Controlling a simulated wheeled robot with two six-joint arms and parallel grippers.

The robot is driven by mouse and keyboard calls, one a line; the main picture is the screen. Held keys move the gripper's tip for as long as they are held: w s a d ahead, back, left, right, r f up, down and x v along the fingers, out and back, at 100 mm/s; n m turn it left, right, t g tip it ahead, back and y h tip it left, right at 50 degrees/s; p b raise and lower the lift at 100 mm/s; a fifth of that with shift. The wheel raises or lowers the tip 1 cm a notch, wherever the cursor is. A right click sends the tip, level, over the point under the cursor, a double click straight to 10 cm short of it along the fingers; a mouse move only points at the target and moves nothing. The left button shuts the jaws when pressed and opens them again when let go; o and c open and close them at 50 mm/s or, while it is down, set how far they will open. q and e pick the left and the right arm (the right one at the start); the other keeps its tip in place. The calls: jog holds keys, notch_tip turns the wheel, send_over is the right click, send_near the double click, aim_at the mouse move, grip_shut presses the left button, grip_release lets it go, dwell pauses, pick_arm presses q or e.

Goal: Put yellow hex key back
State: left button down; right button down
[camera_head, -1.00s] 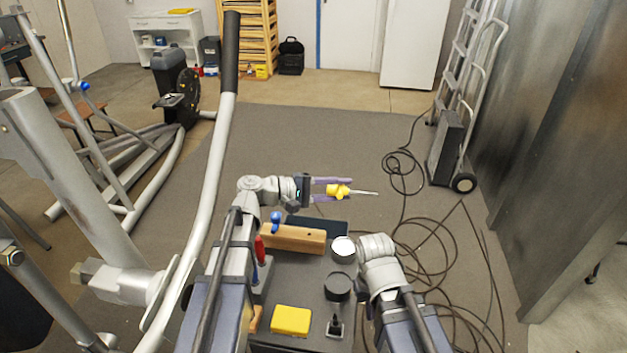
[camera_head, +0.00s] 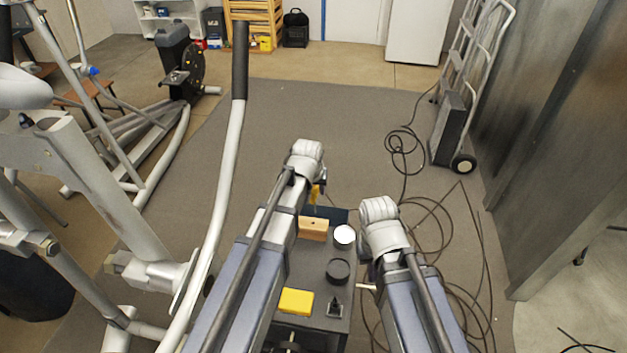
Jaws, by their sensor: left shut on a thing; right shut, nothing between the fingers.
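The yellow hex key (camera_head: 315,193) has its handle showing just above the wooden block (camera_head: 314,229), roughly upright; its shaft is not clearly visible. My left gripper (camera_head: 319,186) is shut on it, with its fingers mostly hidden by my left wrist and the key. The block lies on the dark cart top, and a small dark hole shows in it. My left arm hides the block's left part. I cannot tell whether the key touches the block. My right wrist is at the cart's right side; its gripper fingers are hidden.
The cart top (camera_head: 312,270) also holds a yellow box (camera_head: 296,301), a round black container (camera_head: 338,271), a white-topped round container (camera_head: 344,234) and a small dark item (camera_head: 335,308). The elliptical's long handle (camera_head: 238,110) rises left of my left arm. Cables (camera_head: 430,225) lie on the floor at right.

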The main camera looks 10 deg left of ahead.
pick_arm(q)
jog(key=shift+w+a+r, duration=0.1)
jog(key=shift+a+r, duration=0.1)
jog(key=shift+a, duration=0.05)
jog(key=shift+f, duration=0.15)
notch_tip(320, 180, down, 5)
jog(key=b, duration=0.5)
dwell(0.9)
jog(key=shift+f+b, duration=1.85)
jog(key=shift+b, duration=0.15)
jog(key=shift+f, duration=0.1)
jog(key=shift+f+b, duration=0.85)
jog(key=shift+b, duration=0.1)
